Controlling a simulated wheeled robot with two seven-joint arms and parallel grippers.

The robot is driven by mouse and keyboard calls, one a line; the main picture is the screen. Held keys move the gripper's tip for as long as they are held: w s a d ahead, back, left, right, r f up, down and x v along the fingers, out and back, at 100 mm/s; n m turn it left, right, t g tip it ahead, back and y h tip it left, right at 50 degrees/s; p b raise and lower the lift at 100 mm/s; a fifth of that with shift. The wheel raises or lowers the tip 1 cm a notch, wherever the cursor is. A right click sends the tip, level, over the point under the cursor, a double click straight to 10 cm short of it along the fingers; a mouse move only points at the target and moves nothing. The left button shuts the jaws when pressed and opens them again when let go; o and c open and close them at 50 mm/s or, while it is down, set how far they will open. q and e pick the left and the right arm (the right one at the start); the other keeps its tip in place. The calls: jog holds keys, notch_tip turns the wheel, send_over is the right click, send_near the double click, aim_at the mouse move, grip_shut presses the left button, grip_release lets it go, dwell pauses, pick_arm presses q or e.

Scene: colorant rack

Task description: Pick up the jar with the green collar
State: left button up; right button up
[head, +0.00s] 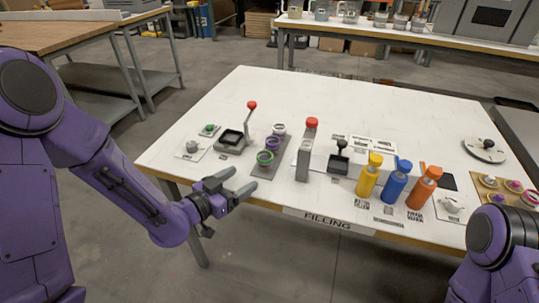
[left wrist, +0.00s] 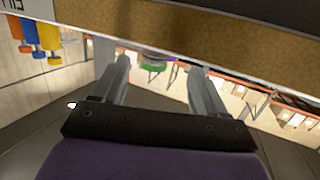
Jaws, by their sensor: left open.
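The jar with the green collar (head: 265,158) stands at the near end of a grey rack (head: 262,173) on the white table. Its green collar also shows in the left wrist view (left wrist: 153,67), upside down beyond my fingers, partly hidden by the table edge. My left gripper (head: 242,178) is open and empty, by the table's front edge, nearer than the jar and apart from it. Both fingers also show in the left wrist view (left wrist: 158,70). A jar with a purple collar (head: 272,143) and one with a pale collar (head: 279,129) stand behind it. My right gripper is out of view.
A grey post with a red knob (head: 312,123) stands right of the rack. A lever press with a red ball (head: 231,138) is at left. Yellow (head: 369,177), blue (head: 396,184) and orange (head: 422,189) bottles stand further right. The table edge (head: 325,218) is near my gripper.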

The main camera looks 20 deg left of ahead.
aim_at(260, 167)
pick_arm(q)
jog(key=x, duration=0.3)
jog(key=p+x, duration=0.1)
jog(key=x, duration=0.5)
jog(key=shift+w+d+r, duration=0.15)
jog(key=shift+d+r, duration=0.15)
jog(key=shift+d, duration=0.05)
jog(key=shift+w+d+f, duration=0.1)
jog(key=shift+w+d, duration=0.05)
jog(key=shift+w, duration=0.15)
jog(key=c, duration=1.1)
